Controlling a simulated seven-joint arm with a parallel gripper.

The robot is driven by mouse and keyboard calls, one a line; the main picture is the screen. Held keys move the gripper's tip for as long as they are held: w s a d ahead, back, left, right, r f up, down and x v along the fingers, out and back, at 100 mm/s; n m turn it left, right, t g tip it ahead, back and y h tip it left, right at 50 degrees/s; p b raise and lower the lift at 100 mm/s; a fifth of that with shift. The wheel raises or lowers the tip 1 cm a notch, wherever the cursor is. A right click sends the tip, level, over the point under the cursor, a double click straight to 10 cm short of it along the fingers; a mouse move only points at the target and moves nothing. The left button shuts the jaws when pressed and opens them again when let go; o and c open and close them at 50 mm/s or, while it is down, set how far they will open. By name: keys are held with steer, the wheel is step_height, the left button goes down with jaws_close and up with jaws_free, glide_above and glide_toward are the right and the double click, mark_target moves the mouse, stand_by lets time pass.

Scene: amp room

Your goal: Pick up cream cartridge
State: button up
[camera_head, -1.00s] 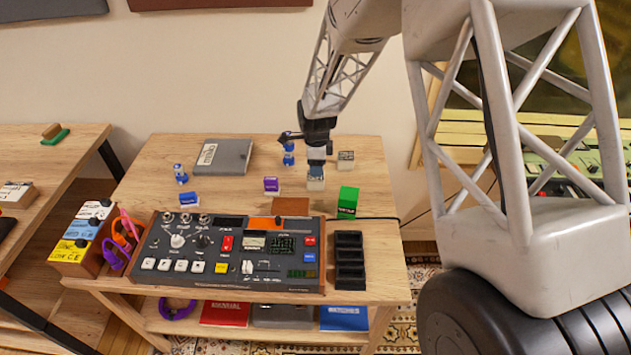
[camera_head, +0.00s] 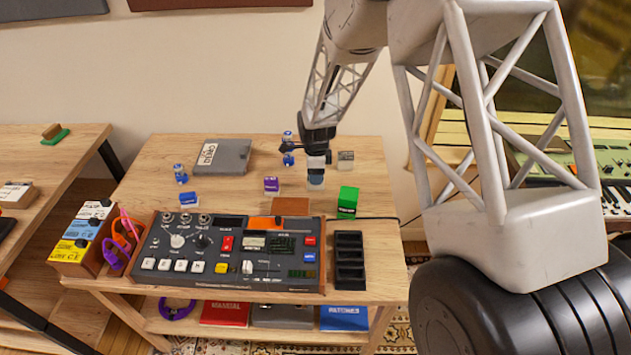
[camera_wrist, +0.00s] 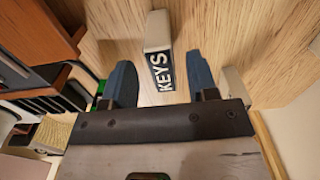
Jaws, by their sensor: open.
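The cream cartridge (camera_wrist: 158,32), a pale block with a dark label reading KEYS, stands on the wooden table. In the wrist view it lies beyond and between the two blue fingers of my gripper (camera_wrist: 160,72), and its label end reaches into the gap. The fingers are open, with visible space on both sides of the cartridge.
A green block (camera_head: 347,202) stands close by at front right, a greyish block (camera_head: 345,157) behind right, a purple block (camera_head: 271,185) to the left. The control console (camera_head: 235,252) and black slotted tray (camera_head: 349,262) fill the table front. A grey case (camera_head: 222,156) lies at back left.

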mark_target(315, 189)
steer(key=shift+w+a+f, duration=0.1)
steer(key=shift+w+f, duration=0.05)
steer(key=shift+f, duration=1.9)
jaws_close()
steer(key=shift+r, duration=5)
